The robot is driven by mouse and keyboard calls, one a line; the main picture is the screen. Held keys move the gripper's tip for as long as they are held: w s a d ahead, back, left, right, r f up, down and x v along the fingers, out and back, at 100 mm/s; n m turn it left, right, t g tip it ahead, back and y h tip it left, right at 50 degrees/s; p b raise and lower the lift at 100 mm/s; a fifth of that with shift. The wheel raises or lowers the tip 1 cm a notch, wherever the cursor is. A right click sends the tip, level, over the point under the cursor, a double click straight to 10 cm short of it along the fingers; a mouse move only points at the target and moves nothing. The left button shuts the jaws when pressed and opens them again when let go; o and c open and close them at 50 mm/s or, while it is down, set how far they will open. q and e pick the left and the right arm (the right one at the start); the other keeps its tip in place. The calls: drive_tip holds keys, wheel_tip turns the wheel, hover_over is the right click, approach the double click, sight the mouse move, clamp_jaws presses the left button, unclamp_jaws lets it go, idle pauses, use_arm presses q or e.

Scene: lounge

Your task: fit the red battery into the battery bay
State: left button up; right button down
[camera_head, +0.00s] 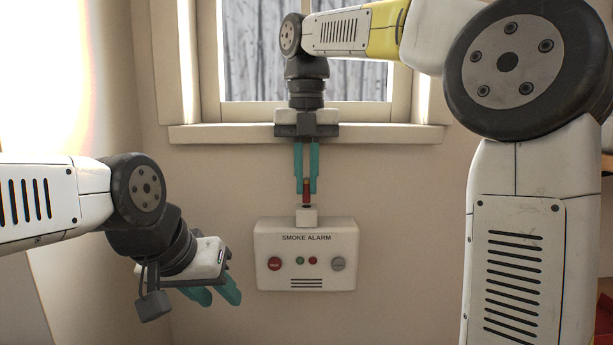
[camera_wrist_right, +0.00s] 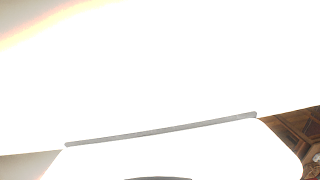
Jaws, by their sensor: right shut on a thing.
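The red battery (camera_head: 306,193) is upright between the teal fingers of my right gripper (camera_head: 306,188), which is shut on it and points straight down. The battery's lower end is right at the top of the small white battery bay (camera_head: 307,216), on top of the white smoke alarm (camera_head: 306,240). I cannot tell whether it is just above the opening or slightly inside. My left gripper (camera_head: 214,295) is empty at the lower left, beside the alarm, with its fingers apart. In the right wrist view, washed-out white surfaces fill most of the picture and no battery shows.
The alarm is against the beige wall, with red and grey round buttons on its front. A window sill (camera_head: 390,134) juts out behind and above it. My right arm fills the right side of the head view. The wall right of the alarm is clear.

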sight(308, 203)
drive_tip(key=shift+s+f, duration=0.1)
drive_tip(key=shift+f, duration=2)
idle(0.7)
drive_tip(key=c, duration=1.4)
unclamp_jaws()
drive_tip(key=shift+d, duration=0.1)
drive_tip(key=shift+r, duration=0.1)
drive_tip(key=shift+d+r, duration=0.15)
drive_tip(key=shift+r, duration=0.85)
drive_tip(key=shift+a+r, duration=0.2)
drive_tip(key=shift+r, duration=1.9)
